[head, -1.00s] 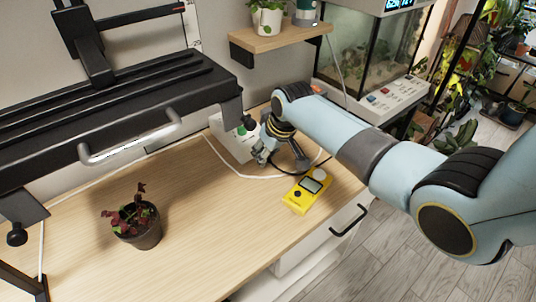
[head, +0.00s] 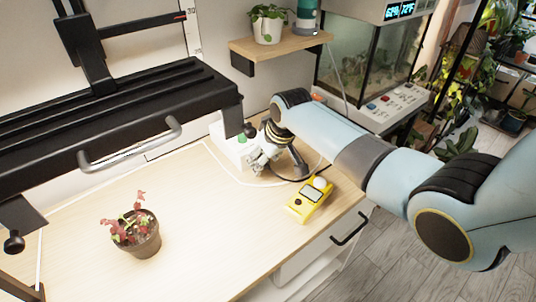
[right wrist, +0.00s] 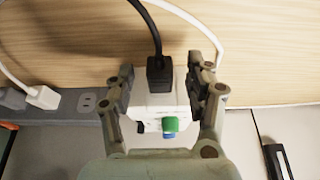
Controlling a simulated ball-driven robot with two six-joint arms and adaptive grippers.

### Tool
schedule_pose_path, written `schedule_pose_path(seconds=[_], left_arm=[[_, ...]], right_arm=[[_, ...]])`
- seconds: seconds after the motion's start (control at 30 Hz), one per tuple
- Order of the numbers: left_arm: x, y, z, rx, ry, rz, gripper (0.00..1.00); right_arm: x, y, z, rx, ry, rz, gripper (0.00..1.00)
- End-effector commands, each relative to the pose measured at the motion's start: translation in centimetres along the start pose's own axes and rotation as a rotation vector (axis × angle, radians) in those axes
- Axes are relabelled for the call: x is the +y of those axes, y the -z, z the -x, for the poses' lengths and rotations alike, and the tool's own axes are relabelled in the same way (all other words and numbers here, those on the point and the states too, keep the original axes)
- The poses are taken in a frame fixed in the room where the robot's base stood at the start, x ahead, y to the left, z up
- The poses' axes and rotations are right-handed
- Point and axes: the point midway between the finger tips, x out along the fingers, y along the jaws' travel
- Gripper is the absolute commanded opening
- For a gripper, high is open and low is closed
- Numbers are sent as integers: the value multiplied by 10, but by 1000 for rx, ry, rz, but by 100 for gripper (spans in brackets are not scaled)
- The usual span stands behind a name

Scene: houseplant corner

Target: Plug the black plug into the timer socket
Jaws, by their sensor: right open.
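The white timer socket (right wrist: 155,104) stands against the wall at the back of the table, with a green button and a blue button in the right wrist view. It also shows in the head view (head: 229,148), partly behind my right gripper. The black plug (right wrist: 160,75) sits upright against the timer's socket face and appears seated in it; its black cable runs up in the right wrist view. My right gripper (head: 264,161) is open, with one finger on each side of the plug and gaps between. My left gripper is out of view.
A grey power strip (right wrist: 75,104) holds a white plug (right wrist: 43,97). A yellow meter (head: 310,200) lies near the table's right edge. A potted plant (head: 137,235) stands in front. A black light fixture (head: 120,110) hangs over the left; a shelf (head: 280,46) is above.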

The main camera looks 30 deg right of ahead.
Motion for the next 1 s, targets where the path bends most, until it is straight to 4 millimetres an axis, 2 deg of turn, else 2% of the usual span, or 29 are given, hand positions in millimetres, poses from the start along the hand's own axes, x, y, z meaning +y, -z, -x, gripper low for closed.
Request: schedule_pose_path(seconds=[0.17,0.5,0.6,0.77,0.93,1.0], left_arm=[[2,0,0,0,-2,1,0],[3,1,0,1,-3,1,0],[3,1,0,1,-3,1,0],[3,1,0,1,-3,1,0],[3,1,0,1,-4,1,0],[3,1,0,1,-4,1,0]], right_arm=[[1,1,20,4,-1,1,54],[1,0,91,4,-2,2,54],[0,0,106,2,-1,0,54],[0,0,117,1,0,0,54],[0,-1,118,0,0,0,54],[-2,-8,119,-4,-2,3,54]])
